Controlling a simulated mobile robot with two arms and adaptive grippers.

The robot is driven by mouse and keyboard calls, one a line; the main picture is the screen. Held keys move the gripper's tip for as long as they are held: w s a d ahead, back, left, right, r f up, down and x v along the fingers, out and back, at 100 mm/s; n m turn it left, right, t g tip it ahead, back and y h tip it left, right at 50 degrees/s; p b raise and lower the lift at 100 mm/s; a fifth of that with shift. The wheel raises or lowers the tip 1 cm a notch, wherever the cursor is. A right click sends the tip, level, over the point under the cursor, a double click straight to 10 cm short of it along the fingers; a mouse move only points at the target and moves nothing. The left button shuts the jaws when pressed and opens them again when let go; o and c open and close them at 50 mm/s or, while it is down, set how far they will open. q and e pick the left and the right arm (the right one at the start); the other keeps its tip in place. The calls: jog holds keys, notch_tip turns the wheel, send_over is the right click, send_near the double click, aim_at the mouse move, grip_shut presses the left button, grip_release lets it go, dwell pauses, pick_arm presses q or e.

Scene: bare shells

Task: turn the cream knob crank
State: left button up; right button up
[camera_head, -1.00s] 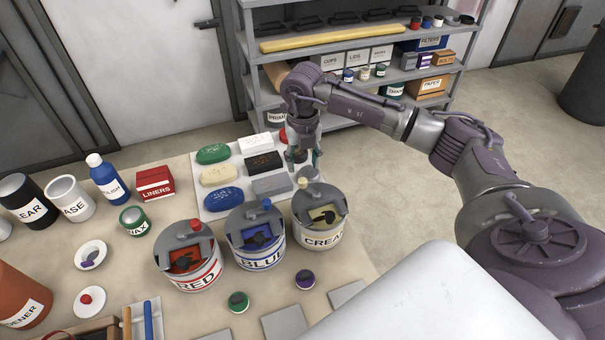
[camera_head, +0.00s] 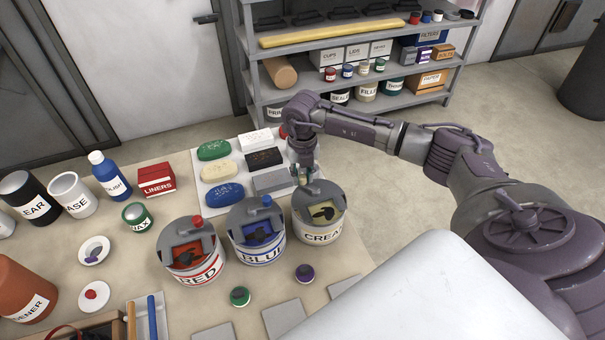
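The cream can (camera_head: 322,236) stands at the right end of a row of three cans, with a grey lid and an opening showing cream paint and a dark stirrer. Its cream knob (camera_head: 303,181) is at the lid's back left edge, mostly hidden by my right gripper (camera_head: 305,176). The fingers point down at the knob, close around or beside it. I cannot tell whether they touch it or are shut. My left gripper is not in view.
The blue can (camera_head: 256,240) with a blue knob stands close on the left, then the red can (camera_head: 190,262) with a red knob. Soap-like blocks lie on a white board (camera_head: 236,160) behind. Small purple (camera_head: 305,273) and green (camera_head: 240,296) jars stand in front.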

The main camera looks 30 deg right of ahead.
grip_shut()
